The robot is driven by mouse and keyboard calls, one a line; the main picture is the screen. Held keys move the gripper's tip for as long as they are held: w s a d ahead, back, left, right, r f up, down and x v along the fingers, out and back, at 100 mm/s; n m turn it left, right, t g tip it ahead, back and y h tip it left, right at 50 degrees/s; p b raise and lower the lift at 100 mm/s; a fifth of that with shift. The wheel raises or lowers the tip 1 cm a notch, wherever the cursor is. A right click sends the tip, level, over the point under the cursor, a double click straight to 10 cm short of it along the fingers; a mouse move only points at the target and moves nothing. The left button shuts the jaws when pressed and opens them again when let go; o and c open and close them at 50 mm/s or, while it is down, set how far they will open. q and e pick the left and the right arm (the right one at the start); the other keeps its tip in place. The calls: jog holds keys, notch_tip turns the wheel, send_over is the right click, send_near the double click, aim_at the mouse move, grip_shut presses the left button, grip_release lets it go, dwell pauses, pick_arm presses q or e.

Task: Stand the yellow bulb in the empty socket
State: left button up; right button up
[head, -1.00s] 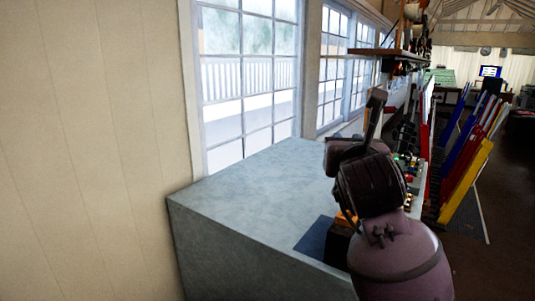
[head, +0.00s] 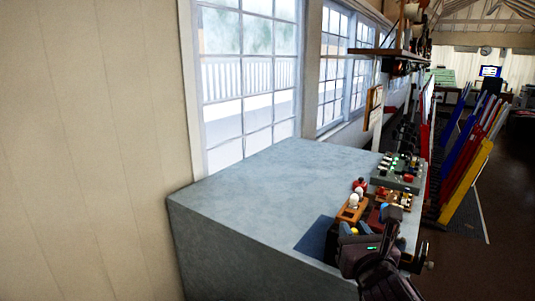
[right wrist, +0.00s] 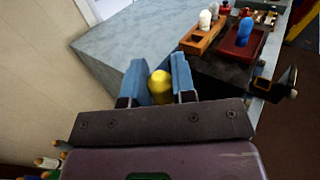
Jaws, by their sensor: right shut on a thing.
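My right gripper (head: 358,230) is at the front right of the grey bench; in the right wrist view (right wrist: 157,80) its two blue fingers are shut on the yellow bulb (right wrist: 160,87). The yellow bulb is a small spot in the head view (head: 354,231). A wooden socket block (right wrist: 203,37) with white bulbs (right wrist: 205,20) stands beyond the gripper, apart from the held bulb. The block also shows in the head view (head: 350,214). Its near part looks bare, but I cannot make out the empty socket clearly. My left gripper is out of view.
A red tray (right wrist: 232,50) with a blue bulb (right wrist: 246,30) lies right of the block. A green-lit panel (head: 400,171) and small parts stand behind. A dark blue mat (head: 316,237) lies at the bench's front. The grey bench top (head: 270,185) is clear at left.

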jog(key=s+d+f, duration=0.2)
jog(key=s+f, duration=0.1)
jog(key=f, duration=0.3)
jog(key=s+d+f+h, duration=0.1)
jog(key=s+d+f, duration=0.1)
jog(key=f, duration=0.5)
jog(key=shift+s+f+m, duration=0.15)
jog(key=shift+s+m, duration=0.15)
jog(key=shift+s, duration=0.35)
jog(key=shift+a, duration=0.15)
